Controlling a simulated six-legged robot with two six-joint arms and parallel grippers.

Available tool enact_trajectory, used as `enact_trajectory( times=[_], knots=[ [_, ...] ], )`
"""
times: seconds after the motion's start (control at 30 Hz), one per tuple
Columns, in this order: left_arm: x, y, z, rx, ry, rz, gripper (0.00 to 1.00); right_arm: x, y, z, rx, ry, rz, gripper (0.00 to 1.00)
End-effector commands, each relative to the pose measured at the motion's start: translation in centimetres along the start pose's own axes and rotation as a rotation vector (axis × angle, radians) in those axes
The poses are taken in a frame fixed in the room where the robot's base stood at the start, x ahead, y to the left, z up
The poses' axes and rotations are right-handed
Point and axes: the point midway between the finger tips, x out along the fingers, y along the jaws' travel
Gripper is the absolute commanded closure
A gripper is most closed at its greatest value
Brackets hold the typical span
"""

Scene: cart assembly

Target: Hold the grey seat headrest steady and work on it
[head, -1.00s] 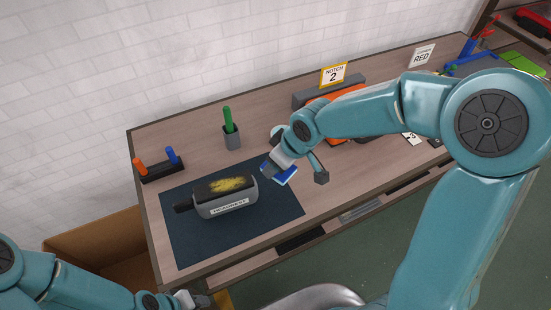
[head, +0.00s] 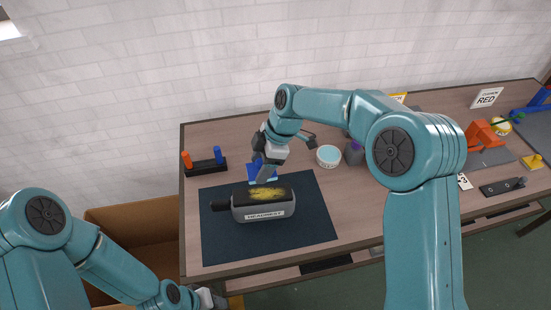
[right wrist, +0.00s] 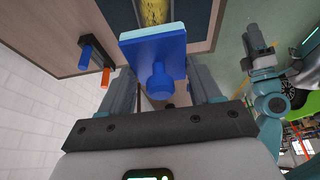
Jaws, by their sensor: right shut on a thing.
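The grey seat headrest (head: 262,211) lies on a dark mat (head: 320,225). Its black top bears a yellow patch, and its front label reads HEADREST. My right gripper (head: 265,168) is shut on a blue pad (head: 262,176) just behind and above the headrest. In the right wrist view, the pad (right wrist: 153,45) has a round knob between my fingers (right wrist: 163,85), and the headrest's yellow patch (right wrist: 154,10) shows beyond it. Whether the pad touches the headrest is unclear. My left gripper (head: 212,299) is low at the left, away from the headrest; its jaws are unclear.
A black rack (head: 206,168) with orange and blue pegs stands behind the mat at left. A pale blue round tub (head: 328,155) stands right of my right gripper. A cardboard box (head: 135,228) is left of the table. The mat's right part is clear.

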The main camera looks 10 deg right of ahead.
Motion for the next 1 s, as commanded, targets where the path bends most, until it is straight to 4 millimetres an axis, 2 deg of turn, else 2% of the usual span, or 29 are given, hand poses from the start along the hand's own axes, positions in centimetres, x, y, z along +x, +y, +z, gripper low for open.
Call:
enact_trajectory(
  times=[0.17,0.57,1.0],
  knots=[
    [0.0,0.0,0.0,0.000,0.000,0.000,0.57,1.3,0.0,-0.4,-0.002,0.000,-0.001,0.61],
    [0.0,0.0,0.0,0.000,0.000,0.000,0.57,6.2,0.3,-1.6,-0.001,0.000,0.001,0.61],
    [0.0,0.0,0.0,0.000,0.000,0.000,0.57,3.0,-0.3,5.4,0.003,0.000,0.005,0.61]
  ],
)
